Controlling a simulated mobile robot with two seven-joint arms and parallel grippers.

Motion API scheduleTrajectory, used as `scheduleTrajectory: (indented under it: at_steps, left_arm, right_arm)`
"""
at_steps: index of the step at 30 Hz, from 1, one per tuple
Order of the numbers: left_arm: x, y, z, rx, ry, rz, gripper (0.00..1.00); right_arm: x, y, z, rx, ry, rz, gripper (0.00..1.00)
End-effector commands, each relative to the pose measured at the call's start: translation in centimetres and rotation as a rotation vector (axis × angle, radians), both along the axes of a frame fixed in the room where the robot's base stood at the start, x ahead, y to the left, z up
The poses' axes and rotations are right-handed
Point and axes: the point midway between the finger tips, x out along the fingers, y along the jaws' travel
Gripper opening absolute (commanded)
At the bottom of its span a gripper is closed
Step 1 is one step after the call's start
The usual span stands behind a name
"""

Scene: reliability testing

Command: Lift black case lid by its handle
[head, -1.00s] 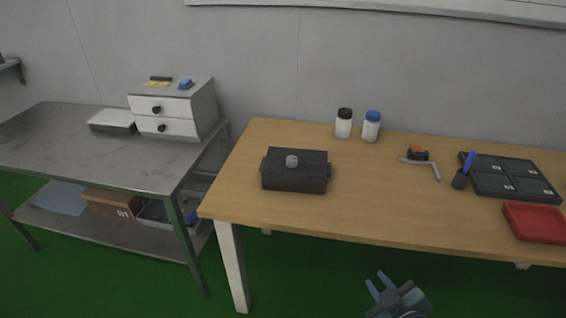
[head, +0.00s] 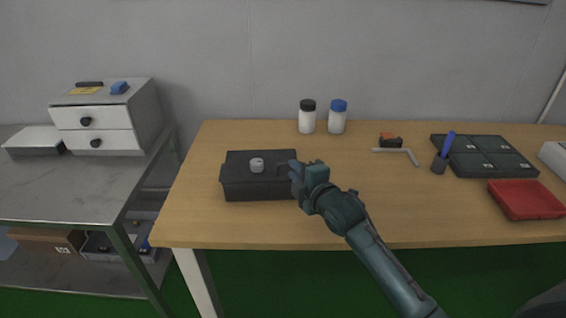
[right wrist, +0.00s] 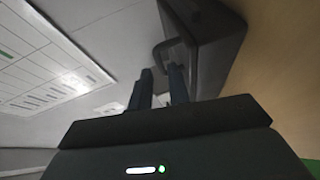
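The black case (head: 255,187) stands on the wooden table, its lid (head: 240,158) down. A round grey knob (head: 257,165) sits on the lid. A thin dark handle (head: 283,168) sticks out at the case's right end. My right gripper (head: 294,171) is at that end, beside the handle. In the right wrist view the two dark fingers (right wrist: 161,69) stand apart, with the looped handle (right wrist: 163,47) at their tips; the case (right wrist: 215,45) is just beyond. Whether the fingers touch the handle is not clear. My left gripper is not in view.
Two white bottles (head: 307,118) (head: 337,118) stand behind the case. A metal bench (head: 60,190) with drawers (head: 95,128) stands left.

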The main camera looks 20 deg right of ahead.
Motion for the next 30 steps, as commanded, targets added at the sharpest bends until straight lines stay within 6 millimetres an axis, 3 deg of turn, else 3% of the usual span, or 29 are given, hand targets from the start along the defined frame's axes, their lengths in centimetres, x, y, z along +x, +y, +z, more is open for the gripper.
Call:
scheduleTrajectory:
  at_steps: [6,12,24,30]
  left_arm:
    - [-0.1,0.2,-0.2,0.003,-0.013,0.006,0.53]
    - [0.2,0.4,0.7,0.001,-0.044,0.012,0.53]
    - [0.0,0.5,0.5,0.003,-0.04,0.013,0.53]
    - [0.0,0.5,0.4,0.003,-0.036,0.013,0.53]
  right_arm:
    - [4.0,0.8,-0.7,0.002,-0.001,0.001,0.18]
    - [5.9,1.1,-1.1,0.0,0.0,0.001,0.18]
    - [6.4,1.2,-1.1,0.0,0.0,0.001,0.17]
    - [6.4,1.2,-1.2,0.0,0.0,0.001,0.01]
